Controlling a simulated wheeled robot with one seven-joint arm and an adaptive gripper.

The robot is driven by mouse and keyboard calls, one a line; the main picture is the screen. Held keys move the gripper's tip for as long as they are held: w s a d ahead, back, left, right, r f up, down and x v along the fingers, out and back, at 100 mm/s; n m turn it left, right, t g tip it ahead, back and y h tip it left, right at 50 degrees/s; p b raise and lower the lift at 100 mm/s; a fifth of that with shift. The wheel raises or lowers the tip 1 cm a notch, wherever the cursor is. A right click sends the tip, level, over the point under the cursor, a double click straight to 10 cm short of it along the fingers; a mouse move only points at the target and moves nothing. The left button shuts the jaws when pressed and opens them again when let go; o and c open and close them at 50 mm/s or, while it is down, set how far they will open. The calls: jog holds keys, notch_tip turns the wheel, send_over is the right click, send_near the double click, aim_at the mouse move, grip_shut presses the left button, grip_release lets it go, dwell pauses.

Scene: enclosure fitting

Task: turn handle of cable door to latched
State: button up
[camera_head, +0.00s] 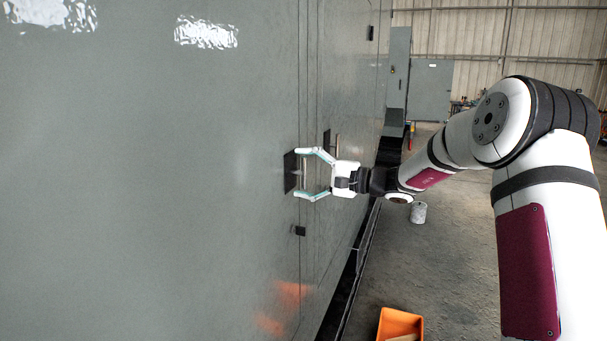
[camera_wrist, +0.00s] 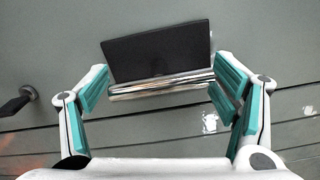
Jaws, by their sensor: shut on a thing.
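The cable door handle is a shiny chrome bar (camera_wrist: 160,86) in front of a black plate (camera_wrist: 158,50) on a grey enclosure panel. In the wrist view the bar runs across the picture, slightly tilted. In the head view the black plate (camera_head: 290,172) shows on the grey wall, with the bar partly hidden by my fingers. My gripper (camera_head: 299,173) reaches the wall from the right, its teal-padded fingers at the two ends of the bar. The wrist view shows my gripper (camera_wrist: 162,86) closed on the handle lengthwise; exact contact is hard to see.
A second handle (camera_head: 336,145) sits just beyond on the wall. A small black fitting (camera_head: 300,231) is below; a black knob (camera_wrist: 18,103) shows in the wrist view. An orange bin (camera_head: 400,325) and a pale bucket (camera_head: 418,212) stand on the otherwise open floor to the right.

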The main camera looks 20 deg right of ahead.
jog(key=shift+r, duration=0.15)
jog(key=o, duration=0.8)
jog(key=shift+s+d, duration=0.2)
jog(key=shift+d, duration=0.2)
jog(key=v, duration=1.1)
